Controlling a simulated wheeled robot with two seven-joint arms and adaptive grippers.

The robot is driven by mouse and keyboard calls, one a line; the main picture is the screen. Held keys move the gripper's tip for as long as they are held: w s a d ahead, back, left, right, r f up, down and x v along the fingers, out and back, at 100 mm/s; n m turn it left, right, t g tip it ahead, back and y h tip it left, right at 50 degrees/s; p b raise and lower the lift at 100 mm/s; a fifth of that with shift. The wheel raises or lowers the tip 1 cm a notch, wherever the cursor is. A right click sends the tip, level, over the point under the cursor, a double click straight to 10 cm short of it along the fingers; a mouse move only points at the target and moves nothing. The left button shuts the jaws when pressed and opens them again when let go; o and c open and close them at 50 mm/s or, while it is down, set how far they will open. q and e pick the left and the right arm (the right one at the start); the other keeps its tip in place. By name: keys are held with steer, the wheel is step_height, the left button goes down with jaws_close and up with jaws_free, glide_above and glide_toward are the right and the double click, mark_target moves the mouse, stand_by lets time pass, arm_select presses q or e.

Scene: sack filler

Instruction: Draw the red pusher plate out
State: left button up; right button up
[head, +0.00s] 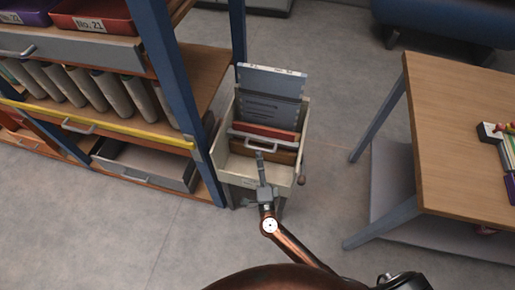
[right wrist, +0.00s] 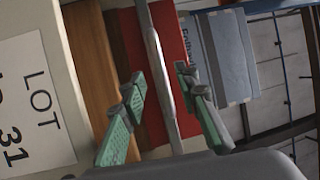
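The red pusher plate (head: 268,130) stands upright inside a pale open-topped box (head: 222,150); it also shows in the right wrist view (right wrist: 183,40). A pale grey bar handle (head: 262,149) runs along its near side. In the right wrist view this handle (right wrist: 154,50) passes between the fingers of my right gripper (right wrist: 160,78). The green-padded fingers are apart, with gaps visible on both sides of the bar. In the head view my right gripper (head: 260,160) reaches down into the box from the front. My left gripper is not in view.
A grey-blue panel (head: 271,80) with print stands behind the red plate; a brown wooden board (right wrist: 88,60) lies on its near side. A blue-posted shelf (head: 160,50) with drawers is close on the left. A wooden table (head: 450,150) stands right, with bare floor between.

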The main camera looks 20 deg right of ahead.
mark_target(258, 148)
steer(key=b+x, duration=0.1)
steer(key=x, duration=0.4)
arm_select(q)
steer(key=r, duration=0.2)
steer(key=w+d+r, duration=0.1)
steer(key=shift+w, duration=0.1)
arm_select(e)
steer(key=shift+c, duration=0.7)
jaws_close()
